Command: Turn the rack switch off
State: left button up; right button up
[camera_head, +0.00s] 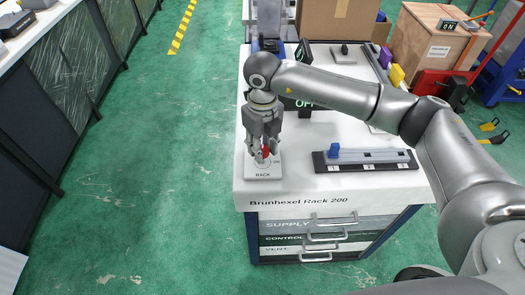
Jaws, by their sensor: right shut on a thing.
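The rack switch is a white plate (262,168) marked RACK at the front left of the white cabinet top, with a red handle (266,152) on it and the word ON at its right. My right gripper (264,157) points down over the plate, shut on the red handle. Its fingers hide part of the handle, so I cannot tell the handle's exact angle. A dark display (303,104) behind my arm shows green letters that read OFF. My left gripper is not in view.
A slider block with a blue knob (334,151) lies right of the switch on the cabinet top (222,190). A cardboard box (335,18), a wooden crate (430,40) and a red cart (430,85) stand at the back. Green floor is free at left.

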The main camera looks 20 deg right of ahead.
aim_at(263, 149)
jog(key=shift+n+b, duration=0.3)
jog(key=shift+n, duration=0.1)
jog(key=o, duration=1)
jog(key=shift+o, duration=0.2)
jog(key=shift+r, duration=0.1)
notch_tip(263, 149, up, 12)
dwell(0.4)
